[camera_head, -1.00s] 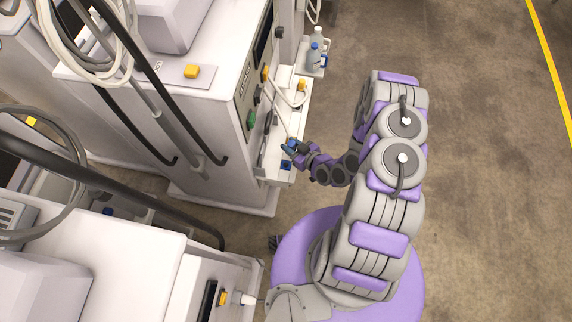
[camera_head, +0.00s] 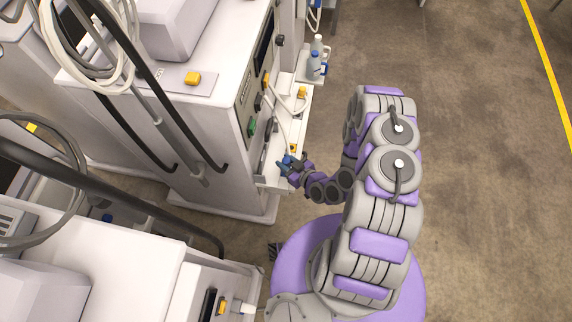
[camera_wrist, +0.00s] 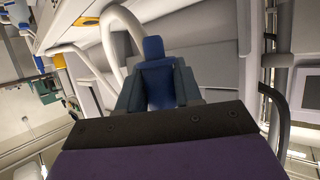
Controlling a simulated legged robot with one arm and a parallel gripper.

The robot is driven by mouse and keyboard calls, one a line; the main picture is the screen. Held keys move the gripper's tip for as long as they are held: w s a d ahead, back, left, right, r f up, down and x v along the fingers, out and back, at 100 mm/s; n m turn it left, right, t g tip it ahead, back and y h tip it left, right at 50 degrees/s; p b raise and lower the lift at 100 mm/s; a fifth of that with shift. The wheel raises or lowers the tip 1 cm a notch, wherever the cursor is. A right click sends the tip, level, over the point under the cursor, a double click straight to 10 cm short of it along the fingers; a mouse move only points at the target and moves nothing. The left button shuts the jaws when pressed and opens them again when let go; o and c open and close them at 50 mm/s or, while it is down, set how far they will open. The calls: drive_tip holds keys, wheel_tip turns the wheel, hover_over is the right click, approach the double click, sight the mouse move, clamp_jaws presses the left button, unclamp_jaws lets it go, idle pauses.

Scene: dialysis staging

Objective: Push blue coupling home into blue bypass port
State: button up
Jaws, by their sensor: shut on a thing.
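My gripper (camera_head: 287,164) is at the front of the white dialysis machine (camera_head: 205,120), low beside its front shelf. It is shut on the blue coupling (camera_wrist: 154,62), which stands up between the fingers in the wrist view. A white hose (camera_wrist: 115,50) curves up close behind the coupling. In the head view the coupling is a small dark blue spot at the fingertips, and the hose (camera_head: 277,115) runs up from it towards the panel. I cannot make out the blue bypass port in either view, nor whether the coupling touches it.
A yellow-orange fitting (camera_head: 302,92) and bottles (camera_head: 316,60) stand along the machine's front side. A green knob (camera_head: 252,127) sits on the panel. Another white machine (camera_head: 130,275) stands at the lower left. The floor (camera_head: 480,180) to the right is open.

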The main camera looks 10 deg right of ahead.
drive_tip(key=shift+f+b, duration=0.7)
drive_tip(key=shift+f, duration=0.85)
drive_tip(key=shift+f+b, duration=1.2)
drive_tip(key=shift+f, duration=0.35)
idle(0.8)
drive_tip(key=o, duration=1.1)
drive_tip(key=shift+r, duration=0.1)
